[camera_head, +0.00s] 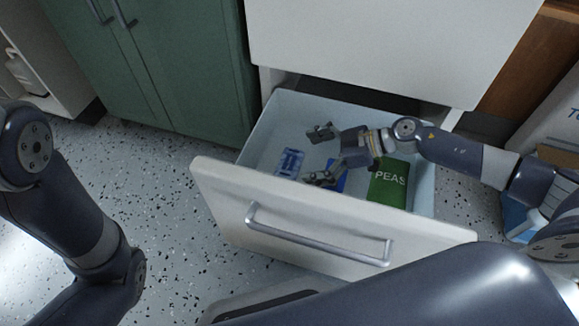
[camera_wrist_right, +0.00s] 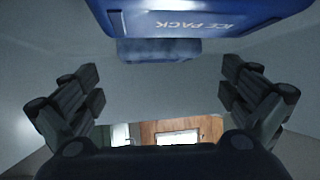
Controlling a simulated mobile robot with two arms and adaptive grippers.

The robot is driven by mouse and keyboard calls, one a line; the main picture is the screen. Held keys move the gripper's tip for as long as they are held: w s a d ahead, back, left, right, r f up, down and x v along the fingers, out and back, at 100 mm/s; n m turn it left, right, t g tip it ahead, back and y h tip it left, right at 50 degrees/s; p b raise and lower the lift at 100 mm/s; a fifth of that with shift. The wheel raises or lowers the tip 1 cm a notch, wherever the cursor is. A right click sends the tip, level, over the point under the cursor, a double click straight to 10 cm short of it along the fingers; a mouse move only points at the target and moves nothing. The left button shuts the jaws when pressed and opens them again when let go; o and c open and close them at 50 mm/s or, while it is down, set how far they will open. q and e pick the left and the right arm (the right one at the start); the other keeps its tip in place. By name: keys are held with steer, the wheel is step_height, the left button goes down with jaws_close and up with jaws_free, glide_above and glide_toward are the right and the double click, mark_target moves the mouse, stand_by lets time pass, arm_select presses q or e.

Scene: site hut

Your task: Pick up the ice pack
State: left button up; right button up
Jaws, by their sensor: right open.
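The ice pack is a dark blue flat pack with white lettering. In the right wrist view the ice pack (camera_wrist_right: 190,20) fills the top edge, its label upside down, in front of the spread fingers and apart from them. In the head view only a blue patch of the ice pack (camera_head: 339,182) shows in the open drawer, partly hidden by my right gripper. My right gripper (camera_head: 320,155) is inside the drawer, open and empty, fingers pointing left; it also shows in the right wrist view (camera_wrist_right: 160,85). My left gripper is out of view.
The drawer (camera_head: 220,190) is pulled out, with a front wall and bar handle (camera_head: 318,240). A green peas bag (camera_head: 388,180) lies right of the ice pack; a pale blue item (camera_head: 289,162) lies left. A green cabinet (camera_head: 165,70) stands left. Speckled floor is clear left.

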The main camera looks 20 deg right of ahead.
mark_target(291, 162)
steer(key=b+x, duration=0.2)
steer(key=x, duration=0.1)
steer(key=shift+f+b, duration=0.3)
steer(key=shift+b, duration=0.05)
steer(key=shift+w+a+f+b, duration=0.15)
steer(key=shift+w+a+b, duration=0.2)
steer(key=shift+a, duration=0.2)
steer(key=c, duration=1)
